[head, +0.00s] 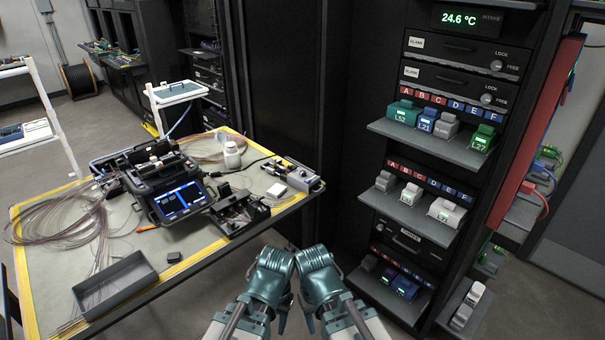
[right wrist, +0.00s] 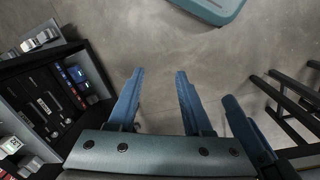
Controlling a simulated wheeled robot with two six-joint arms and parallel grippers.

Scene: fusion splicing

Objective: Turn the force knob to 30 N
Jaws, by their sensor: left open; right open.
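I cannot make out a knob marked for force or a 30 N mark in either view. A small grey and blue bench device (head: 298,176) lies at the table's back right corner; its controls are too small to read. Round lock knobs (head: 496,65) show on the rack drawers, beside the words LOCK and FREE. My left gripper (head: 283,316) is open and empty, low in front of the table's right edge. My right gripper (head: 308,318) is close beside it; the right wrist view shows its jaws (right wrist: 158,95) open and empty over the floor.
The table (head: 210,250) holds a splicer (head: 165,180) with a lit screen, a black fixture (head: 238,211), a grey tray (head: 115,283), a white bottle (head: 232,155) and loose fibre coils. A rack with shelves (head: 440,150) of labelled modules stands at the right.

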